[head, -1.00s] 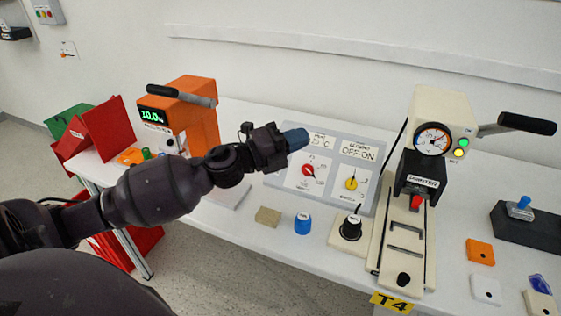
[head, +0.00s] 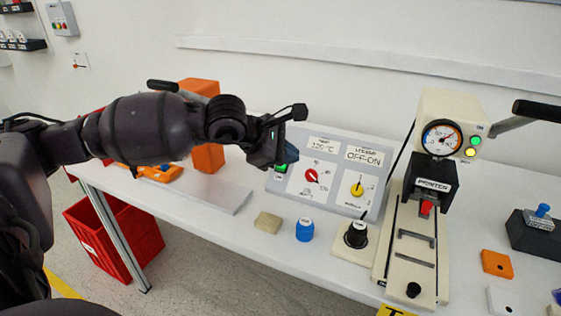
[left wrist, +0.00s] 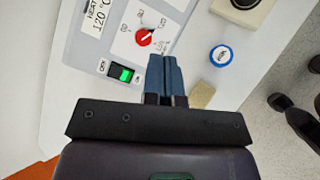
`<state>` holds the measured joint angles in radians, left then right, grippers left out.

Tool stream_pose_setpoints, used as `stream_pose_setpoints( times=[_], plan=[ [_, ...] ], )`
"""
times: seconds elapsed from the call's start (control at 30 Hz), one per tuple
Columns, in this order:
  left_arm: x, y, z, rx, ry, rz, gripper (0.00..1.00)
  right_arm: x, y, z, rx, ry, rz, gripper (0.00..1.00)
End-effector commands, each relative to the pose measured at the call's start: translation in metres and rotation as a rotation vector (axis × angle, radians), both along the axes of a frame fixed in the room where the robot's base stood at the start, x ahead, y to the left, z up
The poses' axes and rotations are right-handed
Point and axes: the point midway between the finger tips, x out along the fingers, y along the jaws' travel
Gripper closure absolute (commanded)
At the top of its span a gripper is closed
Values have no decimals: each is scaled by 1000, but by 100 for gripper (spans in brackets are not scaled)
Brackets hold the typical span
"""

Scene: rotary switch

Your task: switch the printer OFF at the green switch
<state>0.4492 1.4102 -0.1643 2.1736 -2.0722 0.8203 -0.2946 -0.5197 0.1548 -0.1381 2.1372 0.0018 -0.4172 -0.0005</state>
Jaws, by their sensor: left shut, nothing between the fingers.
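The green switch (head: 281,169) is a lit rocker in a black housing at the left of the grey control panel (head: 375,212). In the head view my left gripper partly covers it. In the left wrist view the green switch (left wrist: 121,73) shows clearly, with a label at each end. My left gripper (head: 290,151) is shut and empty, pointing toward the panel. In the left wrist view its blue fingertips (left wrist: 161,58) lie to the right of the switch; contact cannot be told. The printer (head: 431,185) is a cream press with a gauge and lit lamps. My right gripper is not in view.
The panel also has a red knob (head: 311,176) and a yellow knob (head: 357,189). A blue knob (head: 304,230), a beige block (head: 268,222) and a black knob (head: 356,235) stand in front. An orange machine (head: 208,157) is behind my left arm.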

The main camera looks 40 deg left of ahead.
Motion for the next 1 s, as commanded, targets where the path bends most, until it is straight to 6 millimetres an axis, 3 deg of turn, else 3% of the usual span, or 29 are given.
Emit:
stream_pose_setpoints(
  times=[0.2,0.4,1.0],
  plan=[
    [4,41,0,359,-59,46,100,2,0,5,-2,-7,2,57],
    [4,70,2,571,-63,98,100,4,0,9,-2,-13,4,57],
    [4,77,-4,618,-38,96,100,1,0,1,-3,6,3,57]
  ],
)
